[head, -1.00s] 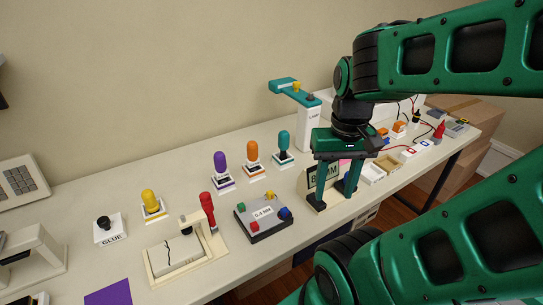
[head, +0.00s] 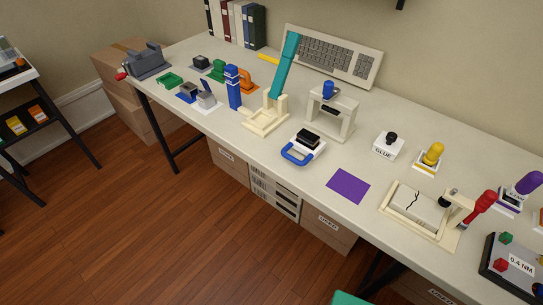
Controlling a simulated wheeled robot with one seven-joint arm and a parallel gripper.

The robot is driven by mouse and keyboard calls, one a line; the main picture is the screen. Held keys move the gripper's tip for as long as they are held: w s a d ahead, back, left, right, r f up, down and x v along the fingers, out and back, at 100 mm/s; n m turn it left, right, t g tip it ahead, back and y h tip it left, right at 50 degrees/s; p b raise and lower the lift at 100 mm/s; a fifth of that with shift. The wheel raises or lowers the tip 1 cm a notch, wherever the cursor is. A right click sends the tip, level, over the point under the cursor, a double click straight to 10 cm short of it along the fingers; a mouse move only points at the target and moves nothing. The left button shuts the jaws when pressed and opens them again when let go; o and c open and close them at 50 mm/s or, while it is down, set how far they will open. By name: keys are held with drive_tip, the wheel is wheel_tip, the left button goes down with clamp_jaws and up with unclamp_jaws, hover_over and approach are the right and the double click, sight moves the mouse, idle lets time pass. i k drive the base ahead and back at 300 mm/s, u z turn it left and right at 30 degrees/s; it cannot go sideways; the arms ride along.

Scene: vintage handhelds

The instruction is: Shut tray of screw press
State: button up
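The screw press (head: 348,118) looks to be the cream arch-shaped frame with a blue knob (head: 328,90) on top, standing mid-bench. Its tray (head: 318,148) sticks out at the front toward the bench edge. The tray is pale, with a black block (head: 308,138) on it and a thick blue loop handle (head: 294,157) at its outer end. My gripper is out of view; only a green piece of my arm shows at the bottom edge.
A purple sheet (head: 348,186) lies right of the tray. A cream stand with a teal lever (head: 286,65) is to the left. A glue pot (head: 388,147) and a clamp frame (head: 420,208) stand to the right. Boxes (head: 325,229) and drawers sit below the bench.

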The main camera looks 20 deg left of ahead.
sight(311, 155)
drive_tip(key=u, duration=0.8)
drive_tip(key=k, duration=0.65)
drive_tip(key=u, duration=0.25)
drive_tip(key=i, duration=0.5)
drive_tip(key=z, duration=0.05)
